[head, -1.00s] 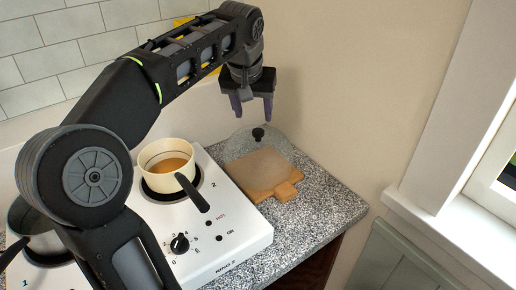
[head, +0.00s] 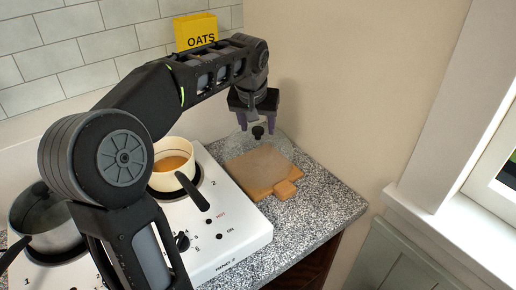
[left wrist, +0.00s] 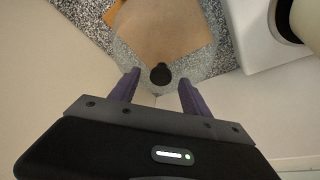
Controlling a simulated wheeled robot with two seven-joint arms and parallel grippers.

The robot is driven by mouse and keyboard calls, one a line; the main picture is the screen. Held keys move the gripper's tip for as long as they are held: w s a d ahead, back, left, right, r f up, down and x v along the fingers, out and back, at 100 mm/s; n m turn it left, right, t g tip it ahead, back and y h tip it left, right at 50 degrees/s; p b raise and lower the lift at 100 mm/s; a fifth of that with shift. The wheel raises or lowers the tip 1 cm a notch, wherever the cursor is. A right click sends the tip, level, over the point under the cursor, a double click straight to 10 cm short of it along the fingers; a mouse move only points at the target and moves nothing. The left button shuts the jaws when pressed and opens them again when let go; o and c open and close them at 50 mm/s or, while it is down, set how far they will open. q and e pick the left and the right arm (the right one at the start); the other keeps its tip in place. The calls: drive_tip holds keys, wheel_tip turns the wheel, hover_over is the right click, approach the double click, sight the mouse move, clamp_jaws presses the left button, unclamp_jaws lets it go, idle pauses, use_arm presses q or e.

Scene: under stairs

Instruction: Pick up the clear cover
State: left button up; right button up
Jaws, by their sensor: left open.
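The clear cover (head: 258,132) is a round transparent lid with a black knob. It is at the back of the counter, by the wall, overlapping the wooden board in the picture. My left gripper (head: 256,124) is open and points down, with its fingertips at about the knob's height in the head view. In the left wrist view the knob of the clear cover (left wrist: 160,74) shows between and just beyond the fingertips of my left gripper (left wrist: 158,84). Whether the fingers touch the knob cannot be told. My right gripper is not in view.
A wooden board (head: 262,172) lies on the speckled counter (head: 325,192). Left of it is a white hotplate (head: 232,238) with a cream pan (head: 158,180) and a grey pot (head: 58,236). A yellow oats box (head: 197,28) stands behind my arm. The counter's right front is clear.

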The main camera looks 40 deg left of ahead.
use_arm(q)
drive_tip(key=shift+w+a+f, duration=0.1)
drive_tip(key=shift+w+f, duration=0.05)
drive_tip(key=shift+f, duration=0.3)
drive_tip(key=shift+c, duration=0.5)
clamp_jaws()
idle(0.5)
